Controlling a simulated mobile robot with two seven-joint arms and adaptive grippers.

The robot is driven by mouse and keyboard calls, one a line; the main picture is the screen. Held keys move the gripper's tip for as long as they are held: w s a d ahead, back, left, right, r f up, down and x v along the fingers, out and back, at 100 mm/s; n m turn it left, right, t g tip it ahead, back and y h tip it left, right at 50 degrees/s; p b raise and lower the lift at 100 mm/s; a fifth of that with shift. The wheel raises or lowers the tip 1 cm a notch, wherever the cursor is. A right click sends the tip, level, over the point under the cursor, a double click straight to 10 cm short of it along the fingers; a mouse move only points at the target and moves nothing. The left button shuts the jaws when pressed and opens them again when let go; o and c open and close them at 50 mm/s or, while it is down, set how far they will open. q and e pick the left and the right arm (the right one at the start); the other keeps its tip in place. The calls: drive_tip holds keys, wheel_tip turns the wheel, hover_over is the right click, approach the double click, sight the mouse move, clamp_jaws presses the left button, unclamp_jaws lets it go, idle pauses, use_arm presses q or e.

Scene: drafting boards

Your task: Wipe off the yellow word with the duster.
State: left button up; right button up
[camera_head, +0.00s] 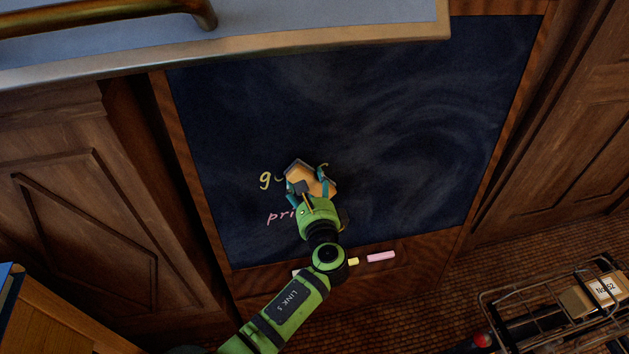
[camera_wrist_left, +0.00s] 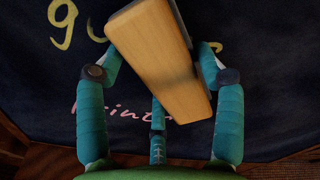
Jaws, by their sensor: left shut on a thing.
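My left gripper (camera_head: 309,188) is shut on the duster (camera_head: 308,178), a block with a tan wooden back. In the left wrist view the duster (camera_wrist_left: 152,45) is tilted between the teal fingers. The gripper and duster are in front of the dark chalkboard (camera_head: 400,120), over the yellow word (camera_head: 265,180). The word's "g" and part of a following letter show at the duster's left; in the left wrist view the word (camera_wrist_left: 62,27) starts with "g" and its middle is hidden. I cannot tell whether the duster touches the board. My right gripper is not in view.
A pink word (camera_head: 279,216) is just below the yellow one, partly hidden by my arm. Yellow chalk (camera_head: 353,262) and pink chalk (camera_head: 381,257) lie on the wooden ledge. A metal-edged panel (camera_head: 330,48) overhangs at the top. A wire cart (camera_head: 540,315) with a labelled box (camera_head: 598,292) stands lower right.

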sight(253, 185)
use_arm(q)
drive_tip(key=shift+s+a+r+p, duration=0.1)
drive_tip(key=shift+s+a+p, duration=0.3)
drive_tip(key=shift+a, duration=0.7)
drive_tip(key=shift+s+a+p, duration=0.1)
drive_tip(key=shift+a+p, duration=0.55)
drive_tip(key=shift+a, duration=0.45)
drive_tip(key=shift+s+a+r+p, duration=0.15)
drive_tip(key=shift+a+p, duration=0.35)
drive_tip(key=shift+a, duration=0.6)
drive_tip(key=shift+s+a+f+p, duration=0.1)
drive_tip(key=shift+s+a+p, duration=0.15)
drive_tip(key=shift+a, duration=0.65)
drive_tip(key=shift+s+a+r+p, duration=0.1)
drive_tip(key=shift+s+a+p, duration=0.2)
drive_tip(key=shift+a, duration=0.65)
drive_tip(key=shift+s+a+f+p, duration=0.1)
drive_tip(key=shift+s+a+p, duration=0.15)
drive_tip(key=shift+a, duration=0.65)
drive_tip(key=shift+s, duration=0.1)
drive_tip(key=shift+s+d+p, duration=0.25)
drive_tip(key=shift+s+p, duration=0.1)
drive_tip(key=shift+s, duration=0.3)
drive_tip(key=shift+p+v, duration=0.55)
drive_tip(key=shift+v, duration=1.65)
